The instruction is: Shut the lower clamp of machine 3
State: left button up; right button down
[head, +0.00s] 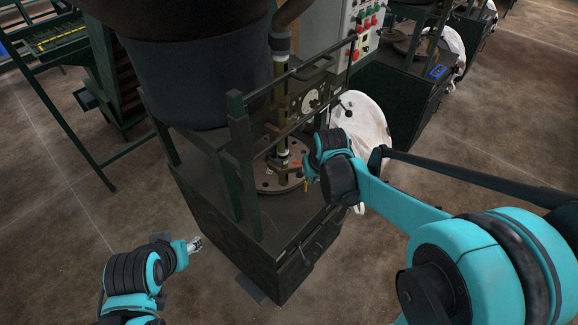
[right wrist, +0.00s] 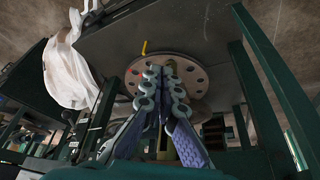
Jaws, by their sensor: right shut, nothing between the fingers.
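The machine in front of me has a vertical pipe (head: 282,95) running down to a round plate with holes (head: 271,183). A small clamp with a red lever (head: 296,165) sits low on the pipe, just above the plate; whether it is shut is too small to tell. My right gripper (head: 309,177) is beside the plate, right of the clamp. In the right wrist view its fingers (right wrist: 165,68) are together and empty in front of the holed plate (right wrist: 195,78), partly hiding its middle. My left gripper (head: 196,244) is low at the left, apart from the machine.
Green posts and a rail (head: 240,150) stand at the machine's front left. A white bag (head: 362,122) hangs at the right, also in the right wrist view (right wrist: 66,65). A control panel (head: 362,32) is behind. The floor at left (head: 60,230) is free.

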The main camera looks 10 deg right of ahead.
jog(key=w+f+b, duration=0.3)
jog(key=w+f, duration=0.5)
jog(key=f, duration=0.1)
jog(key=shift+a+f, duration=0.2)
jog(key=shift+w, duration=0.1)
jog(key=shift+w+d+n, duration=0.2)
jog(key=shift+n, duration=0.2)
jog(key=shift+w, duration=0.1)
jog(key=shift+w+d+n+g+y+b, duration=0.1)
jog(key=shift+w+d+n+y+b, duration=0.2)
jog(key=shift+w+n, duration=0.55)
jog(key=shift+w+d+n+g+y+b, duration=0.15)
jog(key=shift+w+d+n+y, duration=0.25)
jog(key=shift+w+n, duration=0.5)
jog(key=shift+w+d+n+g+y+b, duration=0.1)
jog(key=shift+w+d+n+y+b, duration=0.25)
jog(key=shift+w+n, duration=0.5)
